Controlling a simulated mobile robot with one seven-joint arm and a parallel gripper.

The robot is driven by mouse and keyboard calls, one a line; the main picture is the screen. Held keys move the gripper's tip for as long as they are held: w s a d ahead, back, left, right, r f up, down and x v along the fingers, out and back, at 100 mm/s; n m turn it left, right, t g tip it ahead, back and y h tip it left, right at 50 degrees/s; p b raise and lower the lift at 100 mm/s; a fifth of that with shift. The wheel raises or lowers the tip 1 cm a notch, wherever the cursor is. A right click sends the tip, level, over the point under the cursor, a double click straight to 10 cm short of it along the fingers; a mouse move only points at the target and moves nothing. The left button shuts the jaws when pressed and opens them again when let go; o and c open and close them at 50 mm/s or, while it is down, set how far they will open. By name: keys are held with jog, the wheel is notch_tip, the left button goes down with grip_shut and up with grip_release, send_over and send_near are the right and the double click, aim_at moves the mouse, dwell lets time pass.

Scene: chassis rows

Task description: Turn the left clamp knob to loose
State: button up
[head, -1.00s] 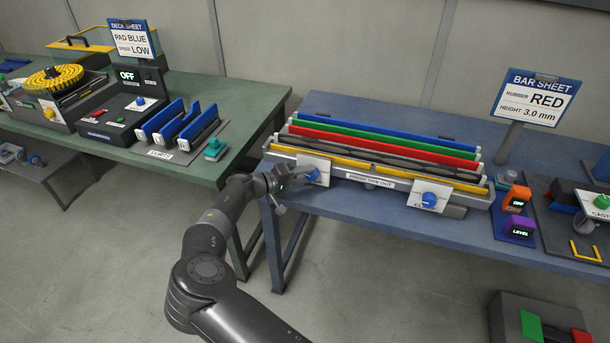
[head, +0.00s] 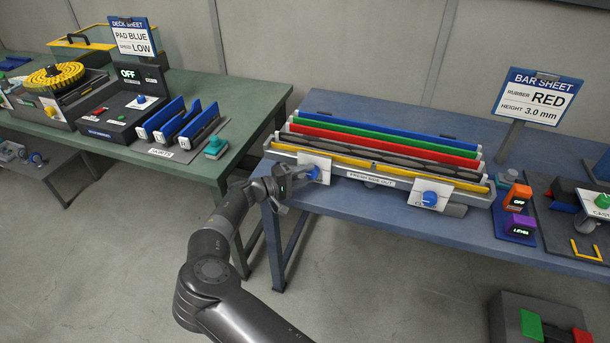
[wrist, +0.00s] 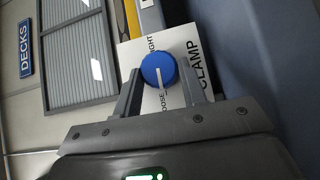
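The left clamp knob (head: 313,173) is a round blue knob on a white plate at the left end of the bar fixture (head: 370,181). In the wrist view the knob (wrist: 159,68) shows a white pointer line toward the LOOSE lettering; TIGHT is on the opposite side. The first letters of both words are hidden. My gripper (wrist: 163,86) is open and empty, its fingers on either side of the knob's lower part in the picture, with gaps visible.
A second clamp knob (head: 430,198) sits on the fixture's right plate. Blue, green, red and yellow-edged bars lie along the fixture. The blue table (head: 360,215) is bare in front. A green table (head: 190,172) stands to the left, with floor between.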

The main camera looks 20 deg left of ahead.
jog(key=o, duration=0.4)
jog(key=v, duration=1)
jog(key=shift+s+a, duration=0.25)
jog(key=shift+s, duration=0.05)
